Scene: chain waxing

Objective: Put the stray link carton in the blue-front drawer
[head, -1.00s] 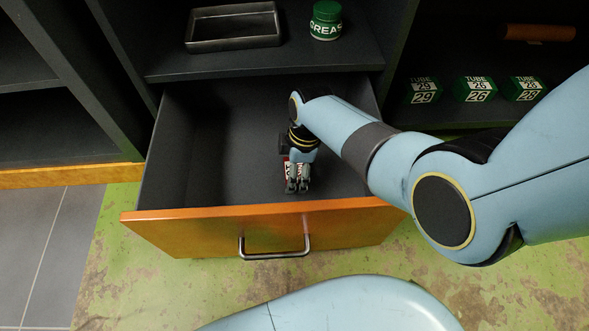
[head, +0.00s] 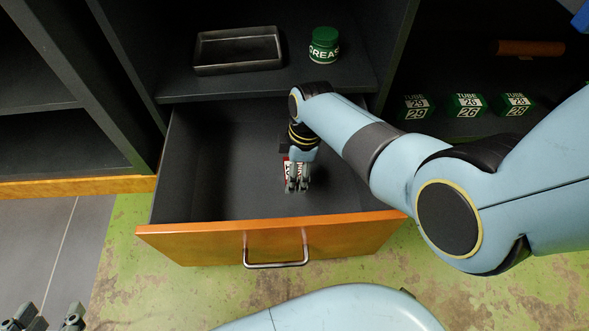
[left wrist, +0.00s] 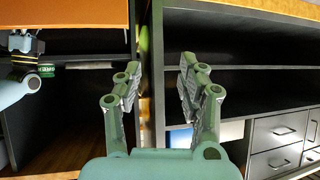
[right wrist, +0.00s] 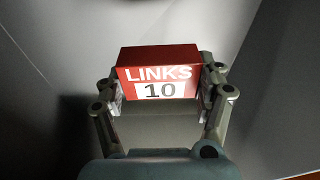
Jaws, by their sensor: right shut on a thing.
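The red link carton marked LINKS 10 (right wrist: 158,72) is between the fingers of my right gripper (right wrist: 160,95), which is shut on it. In the head view my right gripper (head: 297,187) reaches down into an open drawer with an orange front (head: 200,242), and a little of the red carton (head: 287,170) shows beside the fingers. Whether the carton touches the drawer floor I cannot tell. My left gripper (head: 48,320) is at the lower left corner, outside the drawer. The left wrist view shows it (left wrist: 160,95) open and empty. No blue-front drawer shows clearly.
A dark tray (head: 238,50) and a green grease jar (head: 324,45) stand on the shelf above the drawer. Green tube boxes (head: 468,105) sit on the right shelf. The left wrist view shows grey drawers (left wrist: 278,130). A blue patch (head: 581,18) shows at top right.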

